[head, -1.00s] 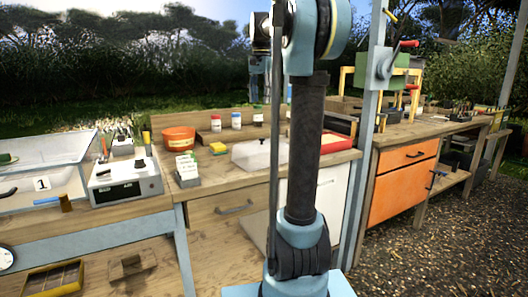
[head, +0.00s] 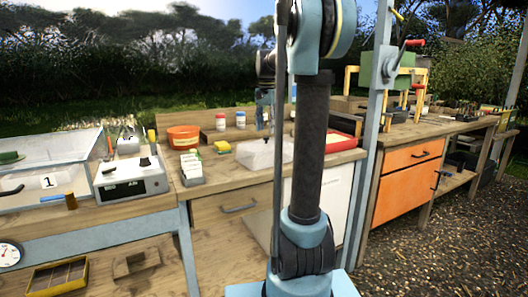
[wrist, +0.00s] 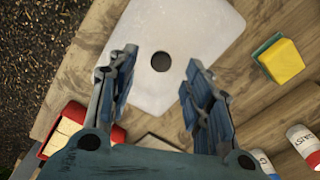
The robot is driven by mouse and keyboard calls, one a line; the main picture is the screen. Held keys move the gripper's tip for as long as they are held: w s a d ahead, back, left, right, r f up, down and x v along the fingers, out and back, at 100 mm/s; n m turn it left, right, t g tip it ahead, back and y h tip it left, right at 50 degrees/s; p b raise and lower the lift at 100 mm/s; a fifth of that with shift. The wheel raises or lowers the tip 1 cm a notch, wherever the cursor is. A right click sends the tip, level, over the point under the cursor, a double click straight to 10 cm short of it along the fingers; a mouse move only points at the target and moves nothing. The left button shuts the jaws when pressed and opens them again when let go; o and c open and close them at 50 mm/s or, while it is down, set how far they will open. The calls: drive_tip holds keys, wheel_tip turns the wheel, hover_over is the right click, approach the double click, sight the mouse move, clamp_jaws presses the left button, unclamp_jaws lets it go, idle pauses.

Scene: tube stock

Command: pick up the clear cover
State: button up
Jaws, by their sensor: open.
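The clear cover (head: 258,153) is a pale, see-through box on the wooden bench, partly hidden by my arm in the head view. In the wrist view its pale top (wrist: 195,30) lies below my gripper (wrist: 160,64), with a round dark knob (wrist: 161,62) in its middle. My gripper is open, one finger to each side of the knob in that view. The fingers look empty. In the head view my gripper (head: 264,118) hangs just above the cover; whether it touches is unclear.
A yellow-and-green sponge (head: 222,147) lies left of the cover; it also shows in the wrist view (wrist: 282,60). Jars with red and blue lids (head: 240,119) stand behind. A red tray (head: 339,143) is to the right. An orange pot (head: 183,137) stands at the back left.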

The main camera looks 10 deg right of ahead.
sight(266, 137)
drive_tip(key=shift+f, duration=2.2)
drive_tip(key=shift+w, duration=0.1)
clamp_jaws()
